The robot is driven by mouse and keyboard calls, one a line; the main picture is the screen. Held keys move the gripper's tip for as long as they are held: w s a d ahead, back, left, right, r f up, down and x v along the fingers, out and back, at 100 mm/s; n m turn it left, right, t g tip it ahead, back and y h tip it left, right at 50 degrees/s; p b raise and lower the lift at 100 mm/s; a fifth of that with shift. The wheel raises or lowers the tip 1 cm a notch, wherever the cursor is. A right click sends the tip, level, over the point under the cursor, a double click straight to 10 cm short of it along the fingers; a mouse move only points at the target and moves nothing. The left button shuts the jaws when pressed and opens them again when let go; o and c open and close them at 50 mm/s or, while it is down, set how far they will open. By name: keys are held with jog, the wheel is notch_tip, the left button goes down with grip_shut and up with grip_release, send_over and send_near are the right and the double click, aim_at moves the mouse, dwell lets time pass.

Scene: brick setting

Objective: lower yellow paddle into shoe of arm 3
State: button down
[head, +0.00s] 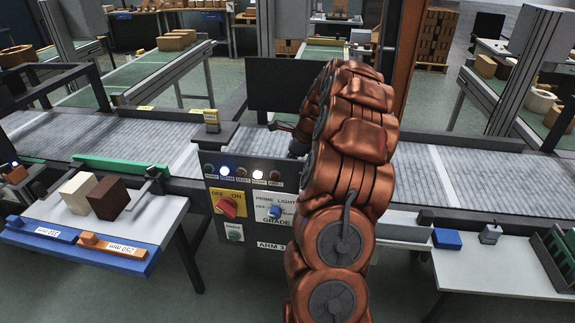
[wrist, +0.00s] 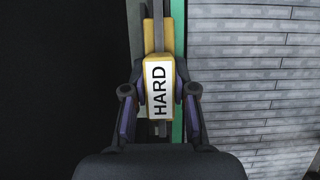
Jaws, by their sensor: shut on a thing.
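In the wrist view, my gripper (wrist: 159,90) is shut on the yellow paddle (wrist: 152,57), one finger on each side. The paddle has a white label reading HARD. A narrow grey bar (wrist: 158,18) runs in line with the paddle, over a yellow strip. I cannot tell whether the paddle is seated in a shoe or above it. In the head view, my copper arm covers the middle, and only a dark part of my gripper (head: 283,127) shows at its left; the paddle in it is hidden. The console (head: 240,165) below is marked ARM 3.
A grey roller conveyor (head: 440,165) runs across behind the console, with a green rail (head: 120,166) along its left part. A left table holds a cream block (head: 78,193) and a brown block (head: 109,198).

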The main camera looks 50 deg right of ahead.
jog(key=shift+f, duration=0.35)
jog(key=c, duration=0.8)
grip_release()
jog(key=shift+f, duration=0.1)
jog(key=shift+c, duration=0.2)
